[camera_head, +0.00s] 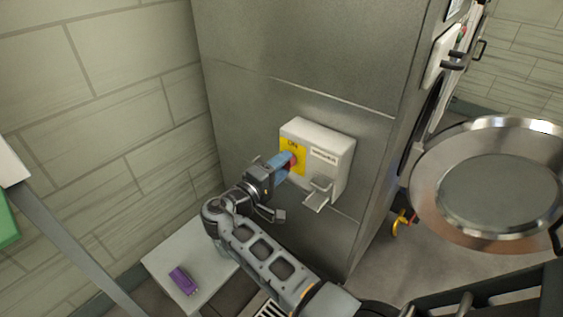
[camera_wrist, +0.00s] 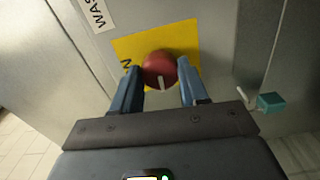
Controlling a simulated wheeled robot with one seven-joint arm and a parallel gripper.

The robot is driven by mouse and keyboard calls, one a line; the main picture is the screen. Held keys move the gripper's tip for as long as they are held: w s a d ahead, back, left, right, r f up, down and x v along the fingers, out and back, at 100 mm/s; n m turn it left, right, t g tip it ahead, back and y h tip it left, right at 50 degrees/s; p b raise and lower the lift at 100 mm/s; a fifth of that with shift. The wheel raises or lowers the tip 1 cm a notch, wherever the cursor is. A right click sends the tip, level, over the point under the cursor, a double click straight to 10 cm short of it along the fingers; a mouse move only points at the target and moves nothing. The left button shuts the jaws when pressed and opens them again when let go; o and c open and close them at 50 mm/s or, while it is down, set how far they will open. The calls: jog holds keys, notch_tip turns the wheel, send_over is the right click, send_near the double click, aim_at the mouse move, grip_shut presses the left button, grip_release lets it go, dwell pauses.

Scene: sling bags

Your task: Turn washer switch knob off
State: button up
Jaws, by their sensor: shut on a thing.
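The washer switch box (camera_head: 328,150) is a pale box on the side of a grey metal cabinet, with a yellow plate (camera_head: 287,145) marked "ON". The red round knob (camera_wrist: 159,70) sits on the yellow plate in the wrist view, its white mark pointing toward my gripper. My gripper (camera_wrist: 158,78) has its blue fingers on either side of the knob and is shut on it. In the head view my gripper (camera_head: 291,161) reaches the plate from the lower left and hides most of the knob.
A purple object (camera_head: 183,280) lies on a pale surface at lower left. A round metal pan (camera_head: 490,135) is at right. A tiled wall (camera_head: 100,120) stands at left.

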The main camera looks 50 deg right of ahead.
jog(key=shift+w+n, duration=0.1)
jog(key=shift+n, duration=0.4)
jog(key=o, duration=1.1)
jog(key=shift+c, duration=0.2)
jog(key=a, duration=0.7)
jog(key=shift+s+a+b, duration=0.2)
jog(key=shift+a+b, duration=0.1)
jog(key=shift+a, duration=0.1)
jog(key=shift+f, duration=0.1)
